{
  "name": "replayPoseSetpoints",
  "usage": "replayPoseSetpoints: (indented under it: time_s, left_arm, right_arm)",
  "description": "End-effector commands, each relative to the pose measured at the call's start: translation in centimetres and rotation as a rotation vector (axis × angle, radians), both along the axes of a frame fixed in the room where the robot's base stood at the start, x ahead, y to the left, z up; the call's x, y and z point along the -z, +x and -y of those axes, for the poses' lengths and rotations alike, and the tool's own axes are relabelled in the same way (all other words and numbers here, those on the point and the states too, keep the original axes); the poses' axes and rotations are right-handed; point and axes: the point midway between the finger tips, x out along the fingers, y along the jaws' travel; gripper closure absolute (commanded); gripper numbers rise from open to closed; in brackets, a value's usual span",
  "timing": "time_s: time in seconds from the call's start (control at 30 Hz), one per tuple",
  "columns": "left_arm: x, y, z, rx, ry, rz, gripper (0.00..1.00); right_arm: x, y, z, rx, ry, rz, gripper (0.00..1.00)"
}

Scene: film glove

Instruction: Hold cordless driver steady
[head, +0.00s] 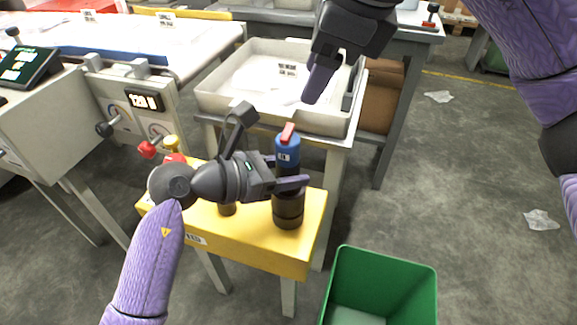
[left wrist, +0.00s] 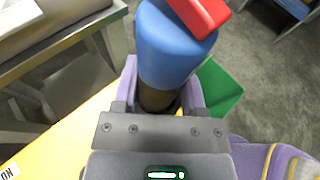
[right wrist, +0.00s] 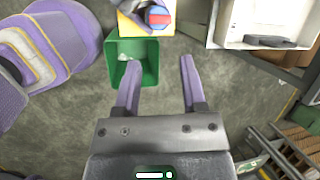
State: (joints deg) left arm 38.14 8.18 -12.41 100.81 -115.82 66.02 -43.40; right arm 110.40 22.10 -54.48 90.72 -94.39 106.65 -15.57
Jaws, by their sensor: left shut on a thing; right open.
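The cordless driver (head: 288,152) looks like an upright cylinder with a blue upper part, a dark lower part and a red piece on top. It stands on a yellow bench top (head: 255,246). My left gripper (head: 290,184) is shut around its middle; in the left wrist view the fingers sit either side of the driver (left wrist: 175,45), just below the blue part. The driver (right wrist: 158,17) also shows at the top of the right wrist view. My right gripper (head: 318,85) is open and empty, above the pale tray; its fingers (right wrist: 158,68) are spread apart.
A green bin (head: 340,275) stands on the floor right of the yellow bench. A pale tray (head: 222,102) with a labelled white item lies behind it. A machine with dials (head: 140,103) is at left. Crumpled film lies on the open floor at right.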

Motion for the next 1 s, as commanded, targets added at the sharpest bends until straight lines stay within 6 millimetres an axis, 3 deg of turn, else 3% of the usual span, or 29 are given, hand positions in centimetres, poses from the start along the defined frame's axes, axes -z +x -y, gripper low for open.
replayPoseSetpoints:
  time_s: [0.03,0.13,0.23,0.37,0.5,0.6,0.7,0.73,1.0]
  left_arm:
    - [0.0,0.0,0.0,0.0,0.001,0.0,1.0]
    - [0.0,0.0,0.0,0.0,0.0,0.0,1.0]
    - [0.0,0.0,0.0,0.0,0.0,0.0,1.0]
    - [0.0,0.0,0.0,0.0,0.0,0.0,1.0]
    - [0.0,0.0,0.0,0.0,0.0,-0.001,1.0]
    - [0.0,0.0,0.0,0.0,0.0,-0.001,1.0]
    - [0.0,0.0,0.0,0.001,0.0,-0.002,1.0]
    - [0.0,0.0,0.0,0.001,0.0,-0.002,1.0]
    - [0.0,0.0,0.0,0.001,0.0,-0.002,1.0]
  right_arm:
    - [0.3,0.0,-0.1,0.01,0.023,-0.022,0.6]
    - [2.4,-0.6,-0.8,0.108,0.197,-0.201,0.81]
    - [4.9,-1.9,-1.7,0.343,0.507,-0.603,1.0]
    - [6.2,-2.6,-0.6,0.761,0.851,-1.304,1.0]
    - [7.1,-1.5,3.0,1.133,1.014,-2.021,1.0]
    - [7.9,-0.7,5.7,1.287,1.033,-2.402,1.0]
    - [8.5,-0.1,7.4,1.358,1.023,-2.627,1.0]
    - [8.6,-0.1,7.7,-1.347,-1.004,2.628,1.0]
    - [8.7,0.0,8.1,-1.319,-0.967,2.602,1.0]
